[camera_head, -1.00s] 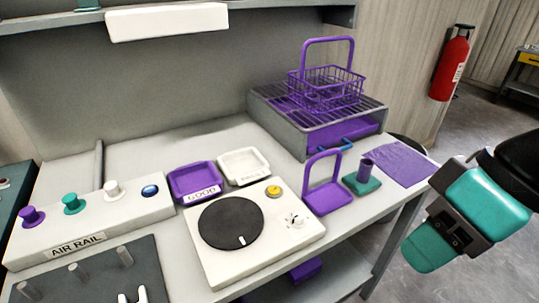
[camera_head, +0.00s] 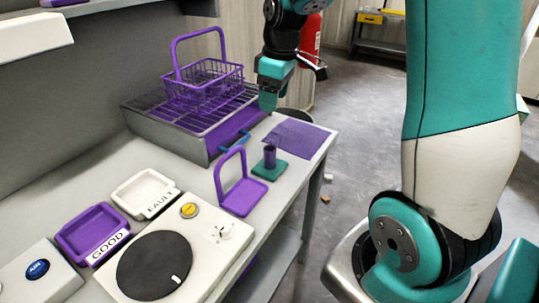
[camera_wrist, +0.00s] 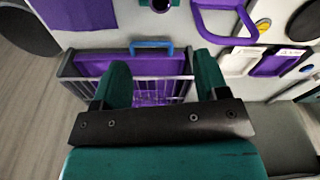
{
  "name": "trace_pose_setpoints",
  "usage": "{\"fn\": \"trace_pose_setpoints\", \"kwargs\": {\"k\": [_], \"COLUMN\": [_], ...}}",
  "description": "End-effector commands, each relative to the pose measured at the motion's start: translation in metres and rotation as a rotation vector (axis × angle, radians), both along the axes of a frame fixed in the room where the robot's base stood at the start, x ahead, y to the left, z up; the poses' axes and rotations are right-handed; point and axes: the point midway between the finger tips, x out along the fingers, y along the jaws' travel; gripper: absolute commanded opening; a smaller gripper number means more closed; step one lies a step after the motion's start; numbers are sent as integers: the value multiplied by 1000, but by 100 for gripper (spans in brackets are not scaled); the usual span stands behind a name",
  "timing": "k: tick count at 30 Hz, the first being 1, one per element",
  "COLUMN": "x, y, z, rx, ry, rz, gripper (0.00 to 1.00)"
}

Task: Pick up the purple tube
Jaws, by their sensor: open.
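The purple tube (camera_head: 269,157) stands upright on a small teal square base (camera_head: 276,172) near the right edge of the bench. In the wrist view the tube (camera_wrist: 160,5) shows only at the top edge, partly cut off. My gripper (camera_head: 268,101) is above and behind the tube in the head view, over the right end of the grey tank, apart from the tube. In the wrist view my gripper (camera_wrist: 162,72) has its two teal fingers spread, with nothing between them.
A purple wire basket (camera_head: 205,84) stands on the racked grey tank (camera_head: 160,130). A purple upright frame (camera_head: 240,197) stands left of the tube, and a flat purple cloth (camera_head: 300,137) lies behind it. The GOOD tray (camera_head: 75,243) and FAULT tray (camera_head: 133,205) sit farther left.

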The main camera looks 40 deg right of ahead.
Motion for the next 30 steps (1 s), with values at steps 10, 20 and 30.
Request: {"fn": "trace_pose_setpoints", "kwargs": {"k": [10, 20, 30], "x": [5, 8, 6], "y": [4, 6, 4], "z": [-78, -111, -156], "rx": [2, 2, 2], "ry": [7, 4, 4], "rz": [-2, -4, -4], "gripper": [67, 67, 67]}}
